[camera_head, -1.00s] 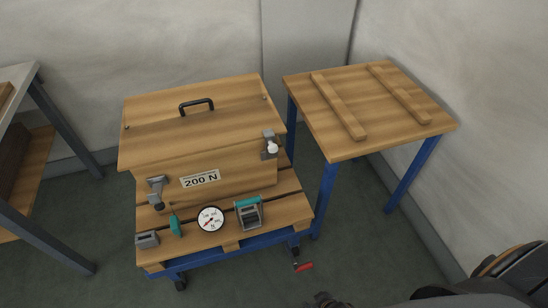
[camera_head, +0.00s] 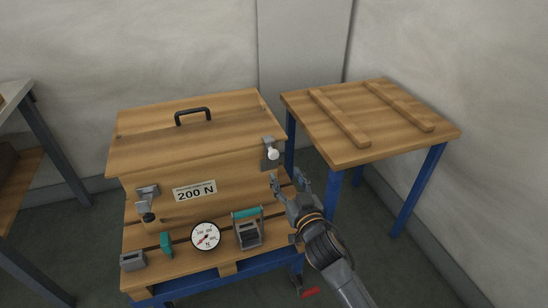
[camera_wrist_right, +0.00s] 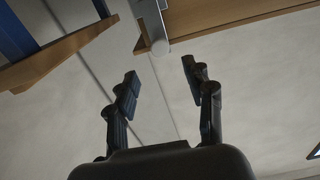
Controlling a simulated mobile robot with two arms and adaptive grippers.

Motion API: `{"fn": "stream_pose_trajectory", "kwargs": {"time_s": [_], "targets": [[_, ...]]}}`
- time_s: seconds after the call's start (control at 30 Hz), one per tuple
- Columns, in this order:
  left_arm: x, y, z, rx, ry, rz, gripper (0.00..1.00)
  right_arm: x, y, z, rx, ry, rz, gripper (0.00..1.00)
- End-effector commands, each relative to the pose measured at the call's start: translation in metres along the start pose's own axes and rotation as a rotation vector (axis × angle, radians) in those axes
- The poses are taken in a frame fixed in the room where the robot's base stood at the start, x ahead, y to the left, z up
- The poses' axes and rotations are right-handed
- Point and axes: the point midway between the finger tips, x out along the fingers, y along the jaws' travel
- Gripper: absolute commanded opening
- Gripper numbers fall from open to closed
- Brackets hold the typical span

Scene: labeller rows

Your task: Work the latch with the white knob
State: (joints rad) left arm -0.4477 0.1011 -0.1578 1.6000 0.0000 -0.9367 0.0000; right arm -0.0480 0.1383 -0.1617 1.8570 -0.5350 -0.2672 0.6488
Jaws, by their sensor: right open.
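The latch with the white knob (camera_head: 273,154) is a grey fitting at the right end of the wooden box's front. It also shows in the right wrist view as a grey bar ending in a rounded knob (camera_wrist_right: 160,47). My right gripper (camera_head: 288,179) is open and empty, below and slightly right of the knob in the head view. In the wrist view its spread fingertips (camera_wrist_right: 160,73) lie either side of the knob's line, with the knob beyond them and apart. The wooden box (camera_head: 155,168) has a closed lid. My left gripper is not in view.
A second latch with a black knob (camera_head: 148,216) is at the box's left. A gauge (camera_head: 206,236), a teal-handled device (camera_head: 248,233) and small grey and teal pieces stand in front. A wooden table (camera_head: 365,110) with two battens stands to the right.

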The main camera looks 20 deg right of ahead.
Motion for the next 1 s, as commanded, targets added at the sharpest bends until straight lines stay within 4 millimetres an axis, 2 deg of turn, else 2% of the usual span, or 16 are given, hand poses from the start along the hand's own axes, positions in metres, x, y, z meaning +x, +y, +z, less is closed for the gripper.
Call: {"fn": "stream_pose_trajectory", "kwargs": {"time_s": [0.1,0.3,0.5,0.67,0.93,1.0], "targets": [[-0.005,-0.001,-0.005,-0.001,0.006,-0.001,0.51,0.028,0.0,0.0,-0.002,0.002,-0.001,0.52],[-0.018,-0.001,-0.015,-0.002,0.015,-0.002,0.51,0.07,0.0,0.001,-0.002,0.0,-0.001,0.52],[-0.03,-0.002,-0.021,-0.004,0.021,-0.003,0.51,0.096,0.0,0.002,-0.001,-0.002,-0.001,0.52],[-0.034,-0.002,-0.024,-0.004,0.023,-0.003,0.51,0.105,-0.001,0.002,0.001,-0.003,-0.001,0.52],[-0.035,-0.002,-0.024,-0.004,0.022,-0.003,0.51,0.105,-0.001,0.002,0.0,-0.003,-0.001,0.52],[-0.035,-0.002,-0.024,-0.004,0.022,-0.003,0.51,0.105,-0.001,0.002,0.0,-0.003,-0.001,0.38]]}}
